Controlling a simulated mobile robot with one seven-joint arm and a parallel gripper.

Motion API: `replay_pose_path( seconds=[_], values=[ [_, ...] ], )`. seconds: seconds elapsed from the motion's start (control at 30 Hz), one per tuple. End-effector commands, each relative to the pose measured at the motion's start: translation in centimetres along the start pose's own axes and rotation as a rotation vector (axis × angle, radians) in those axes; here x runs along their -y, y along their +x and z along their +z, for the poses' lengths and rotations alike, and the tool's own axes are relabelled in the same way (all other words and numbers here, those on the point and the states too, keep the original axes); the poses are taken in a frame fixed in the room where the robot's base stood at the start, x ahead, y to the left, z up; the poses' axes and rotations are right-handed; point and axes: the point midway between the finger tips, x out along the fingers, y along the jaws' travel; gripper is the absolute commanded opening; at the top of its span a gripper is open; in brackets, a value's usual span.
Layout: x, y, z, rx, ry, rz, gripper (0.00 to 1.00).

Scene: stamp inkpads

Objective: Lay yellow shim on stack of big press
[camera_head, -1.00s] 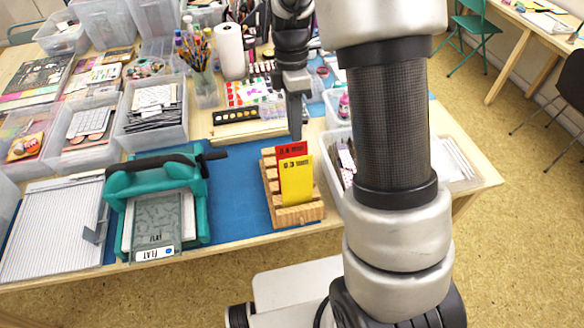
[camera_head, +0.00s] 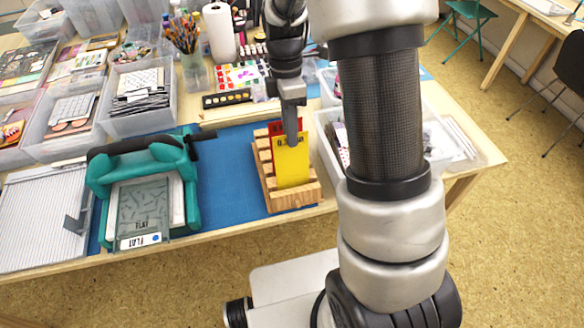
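The yellow shim (camera_head: 292,165) stands upright in a slotted wooden rack (camera_head: 294,198), in front of a red shim (camera_head: 274,127). My gripper (camera_head: 291,138) points down at the shims' top edges; its tip overlaps the top of the yellow shim in the picture. I cannot tell whether its fingers are open or shut, or whether they touch the shim. The big press (camera_head: 183,165) is teal with a dark handle and stands left of the rack. A stack of plates (camera_head: 143,213), the top one greyish and marked FLAT, lies on its front platform.
A blue mat (camera_head: 229,175) covers the table between press and rack, with free room there. A white grooved board (camera_head: 40,222) lies left of the press. Clear bins (camera_head: 140,105) stand behind. A clear bin (camera_head: 330,150) stands close to the rack's right.

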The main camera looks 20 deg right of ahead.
Motion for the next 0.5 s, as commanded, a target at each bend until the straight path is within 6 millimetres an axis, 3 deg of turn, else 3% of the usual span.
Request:
replay_pose_path(
  seconds=[0.1,0.23,0.5],
  values=[
    [0.01,-0.03,0.00,0.000,0.000,0.000,0.19],
    [0.01,-0.03,-0.01,0.000,0.000,0.000,0.00],
    [0.02,-0.33,-0.01,0.000,0.000,0.000,0.00]
  ],
)
